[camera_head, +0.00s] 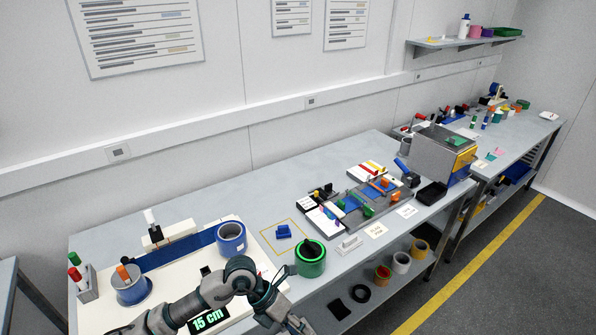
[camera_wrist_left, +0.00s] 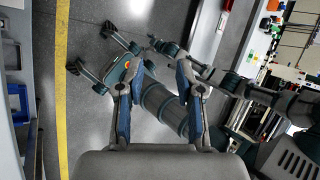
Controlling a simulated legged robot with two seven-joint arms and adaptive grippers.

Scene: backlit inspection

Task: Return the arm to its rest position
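My left gripper (camera_wrist_left: 158,62) shows in the left wrist view with its two fingers apart and nothing held between the tips. Behind it are grey floor and parts of my own body. In the head view, a grey jointed arm of mine (camera_head: 240,273) bends over the front edge of the workbench (camera_head: 205,207), and its far end drops toward the bottom edge. No fingertips are clear there.
Close to the arm are a green tape roll (camera_head: 311,259), a blue tape roll (camera_head: 231,239) and a "15 cm" display (camera_head: 208,319). A grey metal box (camera_head: 437,158) stands farther right. Open floor with a yellow line (camera_head: 470,262) lies right of the bench.

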